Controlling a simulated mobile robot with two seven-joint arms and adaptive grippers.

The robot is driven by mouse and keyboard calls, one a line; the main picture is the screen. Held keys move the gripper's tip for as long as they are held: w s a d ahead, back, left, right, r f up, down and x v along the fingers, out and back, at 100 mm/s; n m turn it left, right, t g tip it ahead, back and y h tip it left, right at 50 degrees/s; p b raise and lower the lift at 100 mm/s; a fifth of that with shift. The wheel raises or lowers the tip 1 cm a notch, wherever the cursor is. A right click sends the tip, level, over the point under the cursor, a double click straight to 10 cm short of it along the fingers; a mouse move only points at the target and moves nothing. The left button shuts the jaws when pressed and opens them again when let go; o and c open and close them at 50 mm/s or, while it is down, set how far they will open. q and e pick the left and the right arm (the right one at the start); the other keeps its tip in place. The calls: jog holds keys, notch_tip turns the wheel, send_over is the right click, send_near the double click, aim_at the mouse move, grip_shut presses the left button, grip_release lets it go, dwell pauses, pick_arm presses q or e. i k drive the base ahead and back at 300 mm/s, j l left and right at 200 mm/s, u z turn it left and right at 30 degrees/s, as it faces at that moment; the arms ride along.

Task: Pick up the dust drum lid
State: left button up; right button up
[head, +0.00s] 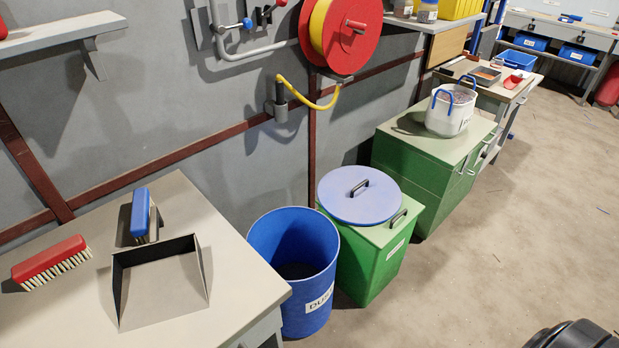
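The dust drum lid (345,206) is a round blue-grey disc with a dark handle on top. It lies flat on top of a green box (369,262) with a white label. The dust drum (262,242) is a blue cylinder standing just left of the green box. Its top is open and dark material shows at the bottom; its label is partly readable as "DUS". Neither of my grippers is in view.
A table (240,272) at left holds a dustpan (165,283), a red brush (48,260) and a blue brush (141,213). A green cabinet (405,165) behind the box carries a white bucket (436,118). A red hose reel (368,30) hangs above. Floor at right is mostly clear.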

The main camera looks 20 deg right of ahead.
aim_at(359, 195)
jog(key=i+l+u, duration=0.1)
jog(key=l+u, duration=0.2)
jog(key=l, duration=0.95)
jog(key=l+u, duration=0.3)
jog(key=l, duration=0.95)
